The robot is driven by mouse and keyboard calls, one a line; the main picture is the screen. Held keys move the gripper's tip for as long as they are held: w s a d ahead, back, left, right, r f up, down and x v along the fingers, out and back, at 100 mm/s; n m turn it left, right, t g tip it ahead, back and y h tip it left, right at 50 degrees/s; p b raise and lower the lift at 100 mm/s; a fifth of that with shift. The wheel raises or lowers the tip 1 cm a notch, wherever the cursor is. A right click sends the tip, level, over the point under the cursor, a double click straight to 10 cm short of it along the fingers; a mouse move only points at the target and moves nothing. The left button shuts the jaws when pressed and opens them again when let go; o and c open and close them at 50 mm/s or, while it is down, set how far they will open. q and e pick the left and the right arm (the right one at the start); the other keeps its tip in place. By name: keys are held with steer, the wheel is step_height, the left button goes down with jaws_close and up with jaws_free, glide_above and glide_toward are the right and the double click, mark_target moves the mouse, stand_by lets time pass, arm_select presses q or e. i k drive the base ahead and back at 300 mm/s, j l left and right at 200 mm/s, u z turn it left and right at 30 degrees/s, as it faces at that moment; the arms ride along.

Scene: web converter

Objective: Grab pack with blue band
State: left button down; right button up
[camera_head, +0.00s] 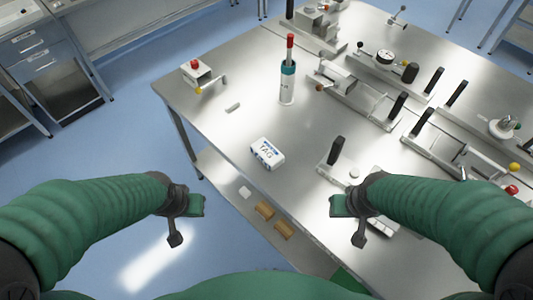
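A small white pack (267,153) with dark lettering that looks like "TAG" and a blue band along its upper edge lies on the metal table (225,130), near the table's front left edge. My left gripper (187,218) is in front of the table's left edge, to the left of and nearer than the pack, apart from it. My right gripper (347,220) is over the table's front part, to the right of and nearer than the pack, also apart from it. Nothing shows in either gripper. Their finger opening is too unclear to judge.
A white bottle (287,85) with a teal band and red top stands behind the pack. A red-button box (195,73) is at the back left. Black-handled fixtures (345,85) fill the right. Brown blocks (265,210) lie on a lower shelf. Bare table surrounds the pack.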

mark_target(268, 153)
steer(key=i+j+z, duration=0.2)
steer(key=j, duration=0.15)
steer(key=i+j+z, duration=0.15)
steer(key=j, duration=0.25)
steer(key=i+j+z, duration=0.2)
steer(key=j, duration=0.2)
steer(key=i+j+z, duration=0.15)
steer(key=j, duration=0.3)
steer(key=i+j+z, duration=0.2)
steer(key=j, duration=0.25)
steer(key=j+z, duration=0.15)
steer(key=j, duration=0.3)
